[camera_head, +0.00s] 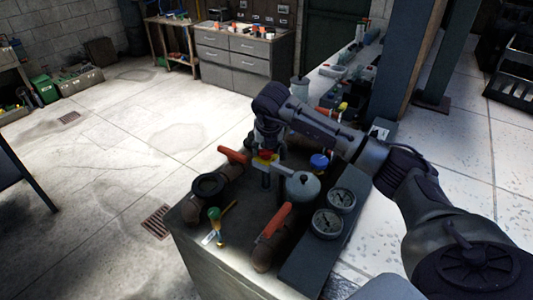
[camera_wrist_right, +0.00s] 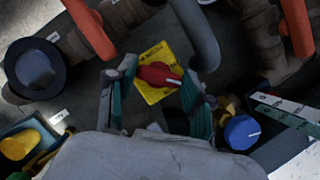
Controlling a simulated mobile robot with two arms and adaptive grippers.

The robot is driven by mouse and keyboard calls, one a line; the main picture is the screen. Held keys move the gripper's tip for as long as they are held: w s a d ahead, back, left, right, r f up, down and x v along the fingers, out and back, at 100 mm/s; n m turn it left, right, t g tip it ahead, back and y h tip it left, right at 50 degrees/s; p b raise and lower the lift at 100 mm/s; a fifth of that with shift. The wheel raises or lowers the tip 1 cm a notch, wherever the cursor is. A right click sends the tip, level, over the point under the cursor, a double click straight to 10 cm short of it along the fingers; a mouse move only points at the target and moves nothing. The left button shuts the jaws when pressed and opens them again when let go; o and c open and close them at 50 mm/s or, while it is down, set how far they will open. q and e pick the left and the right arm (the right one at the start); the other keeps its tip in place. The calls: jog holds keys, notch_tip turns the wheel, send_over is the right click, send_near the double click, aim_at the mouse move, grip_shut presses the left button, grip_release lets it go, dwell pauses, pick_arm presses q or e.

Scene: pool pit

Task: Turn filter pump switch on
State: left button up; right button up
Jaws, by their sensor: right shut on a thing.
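The filter pump switch, taken to be the red rotary knob (camera_wrist_right: 160,75) on a yellow plate (camera_wrist_right: 152,95), sits centred in the right wrist view. The knob carries a white mark pointing to the right of that view. In the head view the switch's yellow and red parts (camera_head: 265,157) show small below my right gripper (camera_head: 266,143). In the right wrist view, my right gripper (camera_wrist_right: 159,79) has its two fingers on either side of the knob, shut on it. Its exact contact points are partly hidden. My left gripper is in neither view.
Close by are a blue knob (camera_head: 320,161), a grey domed vessel (camera_head: 302,187), orange-red lever handles (camera_head: 274,220) and two round gauges (camera_head: 341,199) on a dark panel. A black ring-shaped fitting (camera_head: 210,185) is at left. Open floor (camera_head: 110,150) lies left of the bench.

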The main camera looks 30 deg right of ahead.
jog(key=m+b, duration=0.1)
jog(key=m, duration=0.1)
jog(key=m+h+b, duration=0.1)
jog(key=m, duration=0.1)
jog(key=shift+w+a+m+g+h+b, duration=0.1)
jog(key=shift+w+m+g+h+b, duration=0.05)
jog(key=shift+m+g+h+b, duration=0.55)
jog(key=shift+m+g+b, duration=0.4)
jog(key=shift+m, duration=1.1)
jog(key=shift+r, duration=0.1)
jog(key=o, duration=1.2)
jog(key=shift+c, duration=0.2)
jog(key=v, duration=1.2)
